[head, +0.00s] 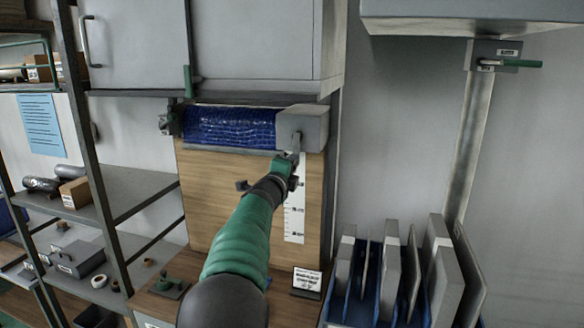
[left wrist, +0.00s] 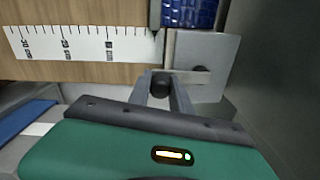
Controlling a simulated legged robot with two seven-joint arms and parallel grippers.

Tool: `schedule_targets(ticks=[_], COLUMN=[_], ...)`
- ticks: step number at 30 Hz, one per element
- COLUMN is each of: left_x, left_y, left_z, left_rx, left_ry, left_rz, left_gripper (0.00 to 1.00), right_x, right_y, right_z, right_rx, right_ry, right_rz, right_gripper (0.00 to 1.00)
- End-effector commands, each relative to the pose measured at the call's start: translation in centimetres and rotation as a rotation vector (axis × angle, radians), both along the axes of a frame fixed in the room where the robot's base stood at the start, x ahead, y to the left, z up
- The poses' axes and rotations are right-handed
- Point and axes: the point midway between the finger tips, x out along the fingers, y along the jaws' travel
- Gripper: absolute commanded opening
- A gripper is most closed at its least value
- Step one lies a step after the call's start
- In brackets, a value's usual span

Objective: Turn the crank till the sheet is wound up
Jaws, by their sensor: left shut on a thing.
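The blue sheet (head: 235,127) is on a roll at the top of a wooden panel (head: 215,203), and its lower edge is near the top of the panel. A grey box (head: 303,127) sits at the right end of the roll. The crank (left wrist: 185,77) is a metal arm on that box with a dark knob (left wrist: 161,84). My left gripper (head: 295,166) is shut on the knob, which shows between its two fingers in the left wrist view (left wrist: 162,92). The sheet's corner (left wrist: 189,14) shows at the top there. My right gripper is in neither view.
A white scale strip (head: 294,205) runs down the panel. Grey cabinets (head: 255,40) hang above the roll. Upright trays (head: 390,270) stand in a blue rack at the lower right. Shelves (head: 130,187) with boxes are at the left. A small sign (head: 306,281) stands below the panel.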

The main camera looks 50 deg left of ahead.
Motion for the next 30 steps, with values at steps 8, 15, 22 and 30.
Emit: schedule_targets(ticks=[8,15,22,30], left_x=[0.1,-0.1,-1.5,-8.0], left_y=[0.0,0.0,-0.9,-4.9], left_z=[-0.5,-0.2,-0.3,-0.6], left_rx=[-0.004,-0.003,-0.003,-0.002], left_ry=[0.007,0.003,-0.001,-0.004], left_rz=[0.0,0.001,0.001,0.0], left_gripper=[0.43,0.47,0.47,0.47], right_x=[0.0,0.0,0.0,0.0], right_y=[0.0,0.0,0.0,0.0], right_z=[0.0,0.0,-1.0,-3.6], right_rx=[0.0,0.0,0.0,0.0], right_ry=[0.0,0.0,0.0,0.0], right_rz=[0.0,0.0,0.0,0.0], right_gripper=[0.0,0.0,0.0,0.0])
